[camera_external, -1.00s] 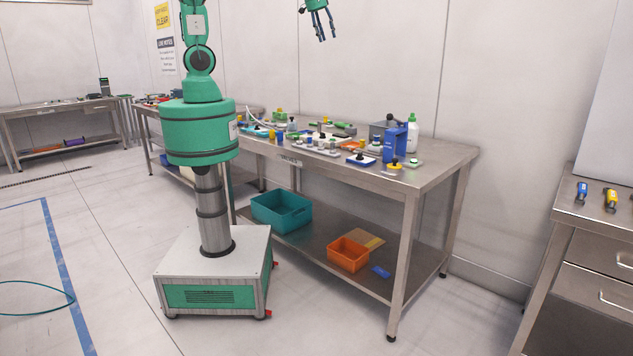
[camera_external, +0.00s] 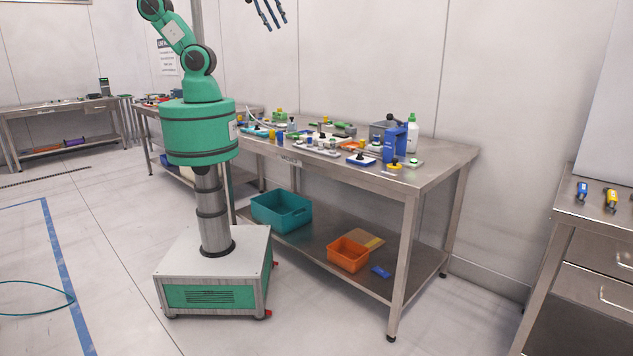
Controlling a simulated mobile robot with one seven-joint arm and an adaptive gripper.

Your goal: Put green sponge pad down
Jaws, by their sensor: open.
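My gripper (camera_external: 271,20) shows at the top edge of the external view, partly cut off by the frame. Its fingers are open, point down, and hold nothing that I can see. It is high above the back of the steel workbench (camera_external: 440,162), well apart from everything on it. I cannot pick out the green sponge pad for certain. Several small green items lie among the clutter on the bench, too small to tell apart.
A blue stand (camera_external: 394,145), a white bottle with a green cap (camera_external: 412,133) and a grey box crowd the bench's right half. The bench's right end is clear. A teal bin (camera_external: 281,211) and an orange bin (camera_external: 348,254) are on the lower shelf.

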